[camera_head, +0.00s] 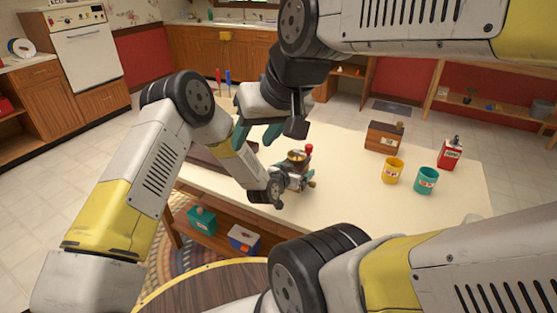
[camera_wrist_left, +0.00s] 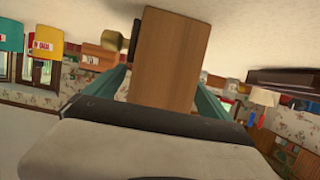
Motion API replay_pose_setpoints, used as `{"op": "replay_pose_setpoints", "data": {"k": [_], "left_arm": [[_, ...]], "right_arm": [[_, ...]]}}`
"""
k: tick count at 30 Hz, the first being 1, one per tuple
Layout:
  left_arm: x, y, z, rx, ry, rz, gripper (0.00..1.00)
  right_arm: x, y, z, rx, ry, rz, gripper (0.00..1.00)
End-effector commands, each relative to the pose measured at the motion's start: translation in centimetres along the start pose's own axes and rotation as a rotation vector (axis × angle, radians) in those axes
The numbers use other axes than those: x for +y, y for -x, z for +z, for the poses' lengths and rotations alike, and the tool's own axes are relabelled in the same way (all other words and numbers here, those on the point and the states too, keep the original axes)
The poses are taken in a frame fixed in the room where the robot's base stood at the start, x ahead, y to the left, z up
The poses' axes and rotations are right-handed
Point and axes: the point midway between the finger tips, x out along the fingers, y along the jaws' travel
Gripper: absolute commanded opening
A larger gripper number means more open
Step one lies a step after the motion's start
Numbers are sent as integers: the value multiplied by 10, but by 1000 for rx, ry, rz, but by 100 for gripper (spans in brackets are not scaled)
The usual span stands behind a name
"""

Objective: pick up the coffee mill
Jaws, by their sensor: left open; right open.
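The coffee mill (camera_head: 297,158) stands upright on the pale table, with a metal top, a red crank knob and a small brass knob low on its side. My left gripper (camera_head: 278,188) is at its near left side and hides part of its body. In the left wrist view the mill's wooden body (camera_wrist_left: 163,60) is between the two open teal fingers, with the brass knob at its left; whether the fingers touch it I cannot tell. My right gripper (camera_head: 256,134) is open and empty above the table, behind and left of the mill.
On the table (camera_head: 340,205) to the right stand a wooden box (camera_head: 384,136), a yellow canister (camera_head: 392,171), a teal canister (camera_head: 426,181) and a red tin (camera_head: 450,154). A dark flat object (camera_head: 205,157) lies left, partly behind my left arm. Free tabletop is right of the mill.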

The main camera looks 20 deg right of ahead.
Motion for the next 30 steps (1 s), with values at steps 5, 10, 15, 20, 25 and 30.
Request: {"op": "replay_pose_setpoints", "data": {"k": [5, 10, 15, 20, 25, 30], "left_arm": [[0, 0, 0, 0, 0, 0, 88], [0, 0, 0, 0, 0, 0, 54], [0, 0, 0, 0, 0, 0, 32], [0, 0, -1, 2, -1, 0, 32], [0, 1, -2, 2, -1, 1, 13], [0, 3, -10, 2, -1, 1, 14]], "right_arm": [[0, 0, 0, 0, 0, 0, 46], [0, 0, 0, 0, 0, 0, 46], [0, 0, 0, 0, 0, 0, 46], [0, 0, 0, 0, 0, 0, 46], [0, 0, 0, 0, 0, 0, 46], [0, 0, 0, 0, 0, 0, 46]]}}
